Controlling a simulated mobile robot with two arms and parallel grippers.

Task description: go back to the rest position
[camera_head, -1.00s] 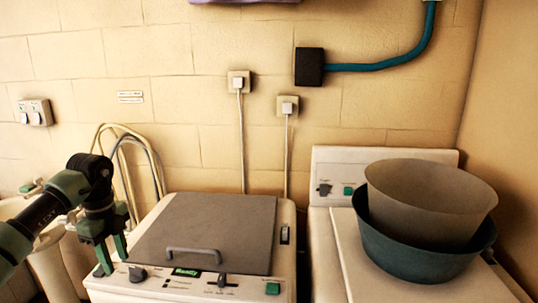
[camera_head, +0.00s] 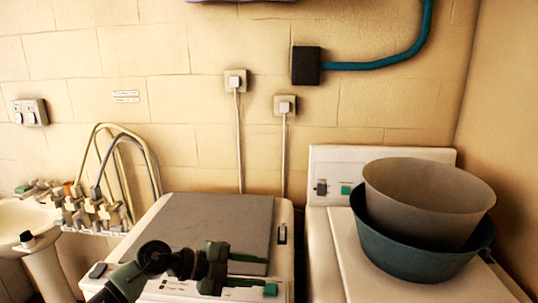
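My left gripper (camera_head: 247,271) is in front of the left white machine (camera_head: 287,240), low in the view. Its dark green fingers point right and are apart, with nothing seen between them. The gripper and wrist cover part of the machine's front panel and the handle area of its grey lid (camera_head: 215,220). I cannot tell whether it touches the machine. My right gripper is out of view.
A grey bowl (camera_head: 425,190) sits inside a teal basin (camera_head: 415,263) on the right white machine (camera_head: 340,240). A washbasin (camera_head: 25,222) with taps (camera_head: 95,210) and hoses (camera_head: 118,150) stands at the left. Wall sockets (camera_head: 285,105) with cables are behind.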

